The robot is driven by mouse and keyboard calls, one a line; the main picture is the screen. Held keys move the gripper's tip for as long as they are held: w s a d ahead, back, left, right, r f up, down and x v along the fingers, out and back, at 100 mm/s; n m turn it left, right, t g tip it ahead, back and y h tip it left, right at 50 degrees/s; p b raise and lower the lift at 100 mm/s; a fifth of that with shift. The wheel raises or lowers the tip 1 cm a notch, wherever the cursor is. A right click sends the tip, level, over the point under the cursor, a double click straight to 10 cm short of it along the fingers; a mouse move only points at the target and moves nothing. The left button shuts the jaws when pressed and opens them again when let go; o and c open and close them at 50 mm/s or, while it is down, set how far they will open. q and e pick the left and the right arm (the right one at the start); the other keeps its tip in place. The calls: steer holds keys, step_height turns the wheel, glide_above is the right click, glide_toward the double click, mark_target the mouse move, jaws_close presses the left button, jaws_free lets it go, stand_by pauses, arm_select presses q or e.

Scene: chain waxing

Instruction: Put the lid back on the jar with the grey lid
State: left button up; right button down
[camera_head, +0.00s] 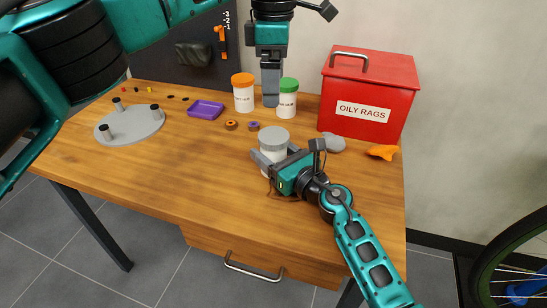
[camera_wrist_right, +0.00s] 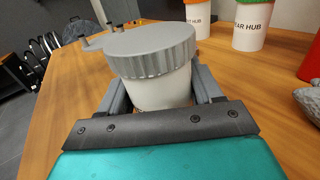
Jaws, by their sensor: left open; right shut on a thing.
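The white jar (camera_head: 271,162) stands on the workbench, with its label side not visible. The grey ribbed lid (camera_head: 274,138) rests on top of it. In the right wrist view the lid (camera_wrist_right: 150,48) overhangs the jar (camera_wrist_right: 155,90) more on the left than on the right; I cannot tell if it is screwed down. My right gripper (camera_head: 272,157) is shut around the jar's body, one finger on each side, below the lid. My left gripper (camera_head: 270,103) points down behind the jar, between the orange-lidded and green-lidded jars, open, with nothing visible in it.
An orange-lidded jar (camera_head: 243,98) and a green-lidded jar (camera_head: 287,103) stand behind. A red oily-rags bin (camera_head: 368,88), grey lump (camera_head: 332,142) and orange object (camera_head: 382,152) are right. A purple tray (camera_head: 206,109) and grey disc with posts (camera_head: 130,128) are left. The front-left bench is clear.

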stand_by(0.3)
steer(key=shift+c, duration=0.6)
jaws_free()
steer(key=p+v, duration=0.1)
steer(key=v, duration=1.1)
steer(key=shift+s+d, duration=0.25)
steer(key=shift+d, duration=0.05)
